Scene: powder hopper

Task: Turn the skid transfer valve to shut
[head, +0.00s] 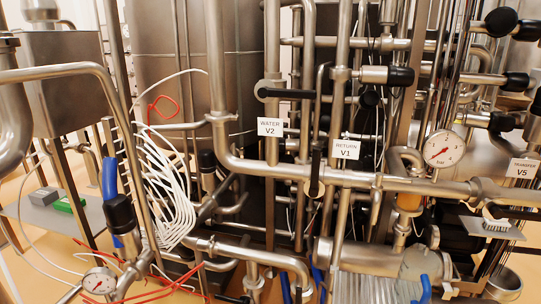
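The white tag reading TRANSFER V5 (523,168) hangs at the right edge of the head view, in front of the pipes. Which handle belongs to it I cannot tell; the picture edge and the pipework hide much around it. A tag reading WATER V2 (269,127) hangs near the middle, below a black lever (285,94) that lies level. A tag reading RETURN V1 (346,149) hangs right of it, beside a black lever (315,170) that stands upright. My gripper does not show in this view.
Steel pipes crowd the middle and right. A round gauge (444,149) sits left of the V5 tag, and another gauge (99,281) is at lower left. White hoses (175,205) loop at left.

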